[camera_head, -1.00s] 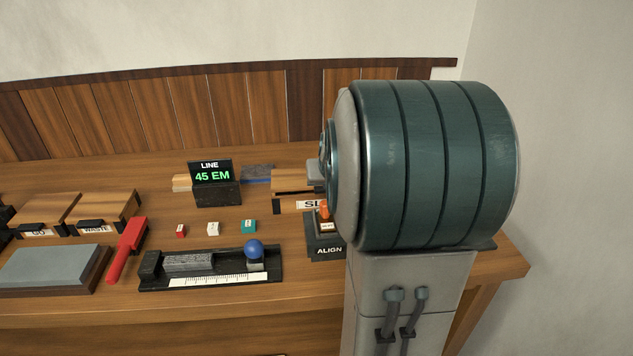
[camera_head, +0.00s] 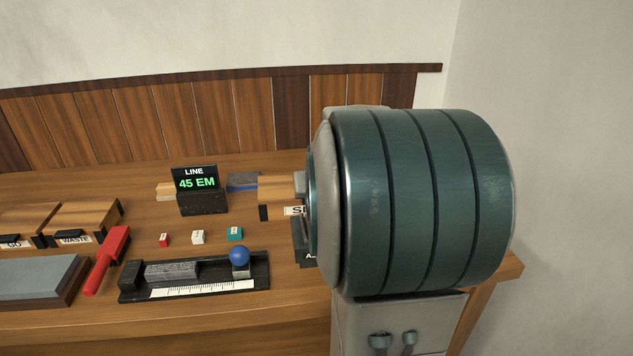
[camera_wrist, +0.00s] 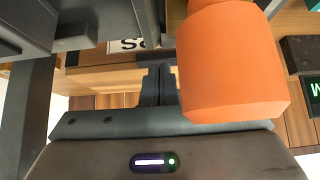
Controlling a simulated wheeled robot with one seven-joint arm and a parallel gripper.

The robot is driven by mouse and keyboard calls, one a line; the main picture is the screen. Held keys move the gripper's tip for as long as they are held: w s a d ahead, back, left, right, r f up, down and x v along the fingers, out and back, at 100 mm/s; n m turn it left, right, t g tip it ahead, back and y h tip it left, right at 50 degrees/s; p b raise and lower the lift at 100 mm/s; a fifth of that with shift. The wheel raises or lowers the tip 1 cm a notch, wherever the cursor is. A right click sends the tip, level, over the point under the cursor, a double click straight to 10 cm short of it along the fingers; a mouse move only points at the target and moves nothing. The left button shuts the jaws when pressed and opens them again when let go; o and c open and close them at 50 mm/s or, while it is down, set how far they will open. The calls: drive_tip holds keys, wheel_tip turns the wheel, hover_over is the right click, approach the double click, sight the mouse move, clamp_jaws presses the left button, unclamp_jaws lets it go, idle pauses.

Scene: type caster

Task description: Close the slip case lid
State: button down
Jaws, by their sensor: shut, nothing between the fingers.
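The slip case is a wooden box (camera_head: 277,189) at the back right of the bench in the head view. My arm covers its right part. A white label (camera_head: 293,210) starting with "S" is on its front. In the wrist view the label (camera_wrist: 127,45) sits on a wooden front at upper left. How far the lid stands open cannot be told. My gripper (camera_wrist: 158,75) is shut, with its dark fingers together and empty, pointing toward the wooden case. In the head view my gripper is mostly hidden by my arm.
A large orange knob (camera_wrist: 235,70) stands close beside the fingers in the wrist view. The ALIGN block (camera_head: 304,245) is mostly covered by my arm. The LINE display (camera_head: 199,190), several small blocks and a ruler fixture with a blue ball (camera_head: 239,256) lie to the left.

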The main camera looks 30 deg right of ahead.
drive_tip(key=w+r+p+v, duration=0.1)
drive_tip(key=p+v, duration=0.1)
drive_tip(key=v, duration=1.1)
drive_tip(key=s+a+f+n+g+y+p, duration=0.1)
drive_tip(key=s+a+f+n+g+p, duration=0.1)
drive_tip(key=s+a, duration=0.4)
drive_tip(key=s+a+f+n+g+y+p, duration=0.2)
drive_tip(key=s+a, duration=0.4)
drive_tip(key=a, duration=0.7)
drive_tip(key=f+p, duration=0.1)
drive_tip(key=p, duration=0.1)
drive_tip(key=shift+a+n+p, duration=0.35)
drive_tip(key=shift+n+p, duration=0.05)
drive_tip(key=shift+s+d+r, duration=0.1)
drive_tip(key=shift+d, duration=0.1)
